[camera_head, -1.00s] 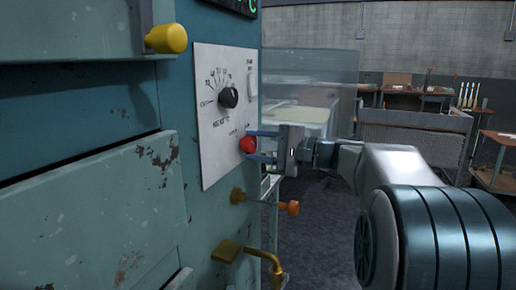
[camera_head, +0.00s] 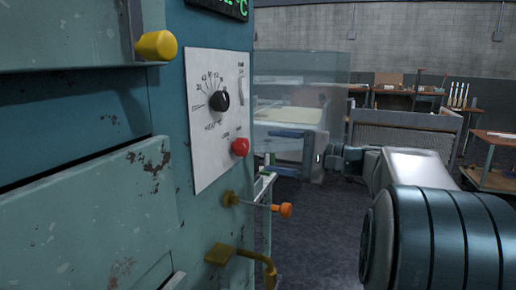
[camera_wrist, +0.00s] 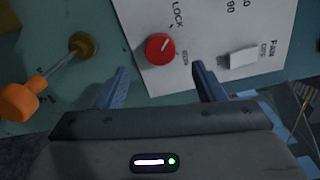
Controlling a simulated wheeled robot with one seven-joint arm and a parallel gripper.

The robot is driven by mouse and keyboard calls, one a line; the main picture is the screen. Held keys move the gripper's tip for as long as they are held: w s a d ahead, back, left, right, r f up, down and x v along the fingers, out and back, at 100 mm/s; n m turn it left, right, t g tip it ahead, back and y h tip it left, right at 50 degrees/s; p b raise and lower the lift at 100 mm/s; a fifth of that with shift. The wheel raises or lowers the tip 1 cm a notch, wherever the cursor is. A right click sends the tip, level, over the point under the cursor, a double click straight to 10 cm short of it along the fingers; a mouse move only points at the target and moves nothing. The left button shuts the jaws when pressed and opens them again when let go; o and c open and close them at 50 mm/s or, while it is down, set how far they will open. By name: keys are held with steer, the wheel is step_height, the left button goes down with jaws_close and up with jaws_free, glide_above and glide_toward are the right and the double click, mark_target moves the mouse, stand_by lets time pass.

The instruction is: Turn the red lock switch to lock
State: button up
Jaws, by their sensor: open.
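The red lock switch (camera_head: 240,147) is a round knob low on the white control panel (camera_head: 208,155). In the wrist view the red knob (camera_wrist: 160,48) has a pale mark slanting to the upper right, roughly towards the LOCK lettering (camera_wrist: 178,14). A smaller label (camera_wrist: 184,57) sits to its right; I cannot tell whether the mark lines up exactly with LOCK. My gripper (camera_head: 258,151) is open and empty, its fingers pointing at the panel. It stands back from the knob, with a gap. In the wrist view the gripper (camera_wrist: 160,67) has its fingertips either side of the knob.
A black dial (camera_head: 219,101) is above the switch, and a white fan switch (camera_wrist: 242,57) is nearby. An orange-tipped lever (camera_head: 285,210) and a brass handle (camera_head: 268,265) stick out below the panel. A yellow knob (camera_head: 158,45) is at upper left.

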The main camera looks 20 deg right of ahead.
steer(key=v, duration=0.6)
steer(key=shift+s+d, duration=0.2)
steer(key=shift+d, duration=0.05)
steer(key=s+a+f+n+g+h+p, duration=0.1)
steer(key=s+a+f+g+h+p, duration=0.15)
steer(key=a+p, duration=0.3)
steer(key=s+a+f+n+g+h+p, duration=0.1)
steer(key=s+a+g+h+p, duration=0.3)
steer(key=a, duration=0.3)
steer(key=s+d+f+n+g+h+p, duration=0.1)
steer(key=s+f+n+h+p, duration=0.1)
steer(key=s+n+h+p, duration=0.5)
steer(key=s+h+p, duration=0.1)
steer(key=s+p, duration=0.4)
steer(key=shift+f, duration=0.25)
